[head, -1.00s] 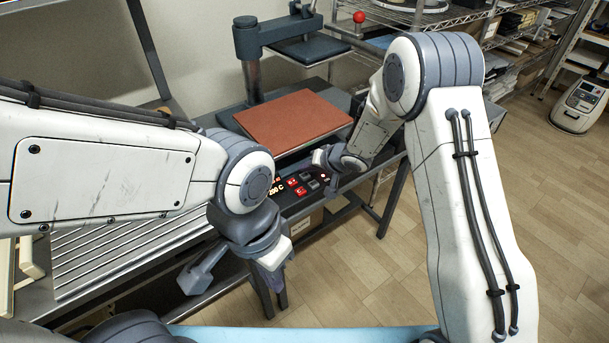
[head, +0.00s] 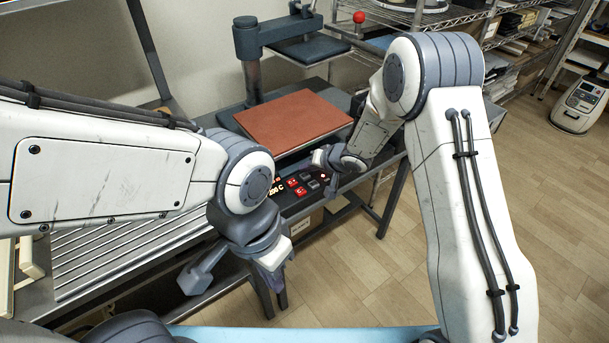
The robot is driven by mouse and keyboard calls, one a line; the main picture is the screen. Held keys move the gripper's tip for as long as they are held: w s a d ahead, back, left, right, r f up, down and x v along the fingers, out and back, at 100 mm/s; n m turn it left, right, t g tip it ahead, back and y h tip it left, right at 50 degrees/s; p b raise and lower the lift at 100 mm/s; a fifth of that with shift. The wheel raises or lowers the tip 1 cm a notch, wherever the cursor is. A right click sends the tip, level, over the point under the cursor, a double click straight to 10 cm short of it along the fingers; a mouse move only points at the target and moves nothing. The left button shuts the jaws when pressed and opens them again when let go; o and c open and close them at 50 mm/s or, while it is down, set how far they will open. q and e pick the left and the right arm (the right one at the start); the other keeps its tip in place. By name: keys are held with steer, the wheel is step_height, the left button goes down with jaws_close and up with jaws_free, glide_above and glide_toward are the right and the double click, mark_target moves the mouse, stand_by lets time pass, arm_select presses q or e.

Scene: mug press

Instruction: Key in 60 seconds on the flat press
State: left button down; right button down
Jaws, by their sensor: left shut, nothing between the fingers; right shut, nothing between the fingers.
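The flat press has a reddish-brown lower pad (head: 293,122) and a dark upper plate (head: 310,50) swung up behind it on a post, with a red ball on its lever (head: 359,17). Its control panel (head: 297,196) is at the front, with red and dark buttons and a lit display (head: 276,190) reading about 200 C; part of the display is hidden by my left arm. My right gripper (head: 329,187) is shut and empty, close over the panel's right-hand buttons; contact cannot be told. My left gripper (head: 274,283) is shut and empty, pointing down in front of the bench edge.
A ribbed metal surface (head: 120,250) lies on the bench at the left, partly under my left arm. Wire shelves (head: 480,35) with stacked goods stand behind at the right. The wooden floor (head: 560,220) at the right is open.

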mark_target(307, 178)
steer(key=shift+f, duration=0.1)
stand_by(0.3)
steer(key=shift+f, duration=0.3)
steer(key=shift+f, duration=0.5)
stand_by(0.8)
steer(key=shift+r+p, duration=0.9)
steer(key=shift+p, duration=0.25)
step_height(307, 178, up, 5)
steer(key=p, duration=0.6)
steer(key=shift+r, duration=0.1)
